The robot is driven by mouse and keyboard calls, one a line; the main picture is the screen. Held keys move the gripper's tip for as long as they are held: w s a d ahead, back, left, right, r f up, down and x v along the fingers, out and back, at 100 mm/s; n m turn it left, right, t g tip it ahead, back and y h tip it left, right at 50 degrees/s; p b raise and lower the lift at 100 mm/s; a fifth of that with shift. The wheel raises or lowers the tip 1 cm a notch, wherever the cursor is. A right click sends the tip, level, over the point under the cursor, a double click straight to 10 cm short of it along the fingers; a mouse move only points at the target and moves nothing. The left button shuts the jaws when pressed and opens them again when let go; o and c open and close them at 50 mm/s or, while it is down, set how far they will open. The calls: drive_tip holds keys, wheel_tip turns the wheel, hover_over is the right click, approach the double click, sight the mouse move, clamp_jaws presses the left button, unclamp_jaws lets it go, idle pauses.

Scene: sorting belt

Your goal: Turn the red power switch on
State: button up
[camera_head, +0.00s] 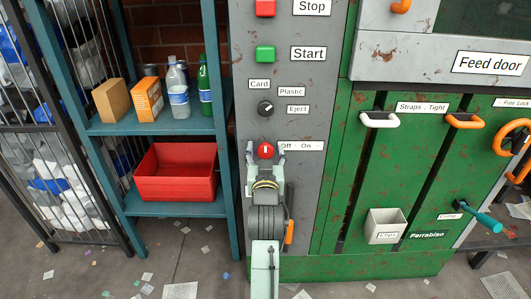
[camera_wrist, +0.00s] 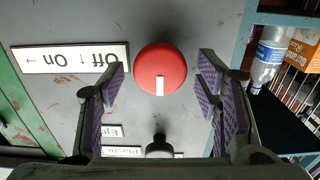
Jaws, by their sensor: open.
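The red power switch (camera_head: 265,150) is a round knob with a white mark, low on the grey control panel. In the head view its "Off / On" label (camera_head: 301,146) is to its right. My gripper (camera_head: 266,150) is in front of the panel at the knob, its two fingers spread to either side. In the wrist view the red knob (camera_wrist: 161,69) lies between the open fingers (camera_wrist: 160,88), with a gap on both sides. This view is upside down, and the white mark points straight down in it. Whether the fingertips reach past the knob's face is unclear.
Above the knob are a black selector (camera_head: 265,108), a green Start button (camera_head: 265,54) and a red Stop button (camera_head: 265,8). A teal shelf (camera_head: 180,209) with boxes, bottles and a red bin (camera_head: 176,173) stands left. Green doors with handles (camera_head: 380,120) are right.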

drive_tip(key=shift+c, duration=0.4)
drive_tip(key=c, duration=1.1)
drive_tip(key=shift+o, duration=0.2)
drive_tip(key=shift+m, duration=0.3)
drive_tip(key=m, duration=0.3)
drive_tip(key=shift+m, duration=0.3)
drive_tip(key=m, duration=0.4)
drive_tip(key=shift+d+f+m+p, duration=0.1)
drive_tip(key=shift+d+m+p, duration=0.05)
drive_tip(key=shift+m+p, duration=0.2)
drive_tip(key=m, duration=0.4)
drive_tip(key=shift+d+f+m, duration=0.1)
drive_tip(key=shift+f+m, duration=0.05)
drive_tip(key=shift+m, duration=2.3)
